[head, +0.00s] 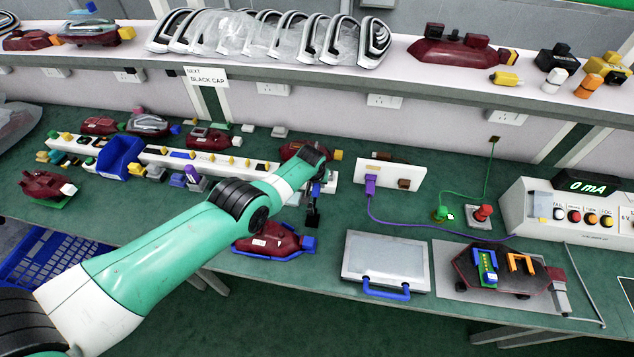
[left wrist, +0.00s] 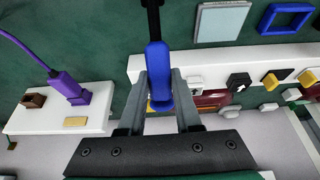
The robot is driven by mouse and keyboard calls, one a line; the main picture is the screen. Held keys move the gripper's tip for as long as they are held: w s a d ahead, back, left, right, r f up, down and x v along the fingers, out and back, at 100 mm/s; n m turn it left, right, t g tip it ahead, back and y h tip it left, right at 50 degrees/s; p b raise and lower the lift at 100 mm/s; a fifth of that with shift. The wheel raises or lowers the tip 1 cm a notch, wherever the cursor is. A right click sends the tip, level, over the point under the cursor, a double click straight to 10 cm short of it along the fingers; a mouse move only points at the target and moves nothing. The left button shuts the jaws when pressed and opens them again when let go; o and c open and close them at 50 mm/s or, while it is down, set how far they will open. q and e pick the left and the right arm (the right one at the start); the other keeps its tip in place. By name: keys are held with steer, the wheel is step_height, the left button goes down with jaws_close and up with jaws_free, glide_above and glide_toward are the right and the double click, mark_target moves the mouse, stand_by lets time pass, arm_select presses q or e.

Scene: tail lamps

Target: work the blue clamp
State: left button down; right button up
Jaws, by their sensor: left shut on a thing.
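A blue clamp (head: 485,267) stands on the dark red fixture at the right of the bench, beside an orange clamp-like piece (head: 521,263). My left gripper (head: 314,182) is over the middle of the bench, well to the left of the blue clamp and apart from it. It is shut on a blue-handled tool (left wrist: 155,75) with a black shaft. In the left wrist view my left gripper (left wrist: 158,95) has a finger on each side of the blue handle. In the head view the tool's black end (head: 312,216) hangs below the gripper. My right gripper is out of view.
A clear-lidded box (head: 385,258) with a blue handle (head: 386,291) lies between my left gripper and the fixture. A white block (head: 391,172) with a purple plug (head: 370,184) and cable stands behind. A tester (head: 570,212) is at the right. A red lamp (head: 268,240) lies below my arm.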

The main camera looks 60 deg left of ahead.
mark_target(317, 185)
arm_select(q)
steer(key=shift+s+d+r+t+y+p, duration=0.3)
steer(key=shift+r+t+y+p, duration=0.2)
steer(key=shift+p, duration=1.35)
steer(key=shift+s+d+r+t+y+p, duration=0.25)
steer(key=shift+r+t+y+p, duration=0.2)
steer(key=shift+p, duration=1.35)
steer(key=shift+s+d+r+y+p, duration=0.1)
steer(key=shift+d+y+p, duration=0.1)
steer(key=shift+y+p, duration=0.1)
steer(key=shift+s+d+t+y, duration=0.3)
steer(key=shift+t+y, duration=0.15)
steer(key=shift+t, duration=0.2)
steer(key=shift+s+d+t+y+b, duration=0.2)
steer(key=shift+t+y+b, duration=0.25)
steer(key=shift+b, duration=0.4)
steer(key=shift+s+d+r+t+y+b, duration=0.25)
steer(key=shift+s+t+y+b, duration=0.1)
steer(key=shift+b, duration=0.2)
steer(key=c, duration=0.6)
jaws_free()
steer(key=shift+w, duration=0.1)
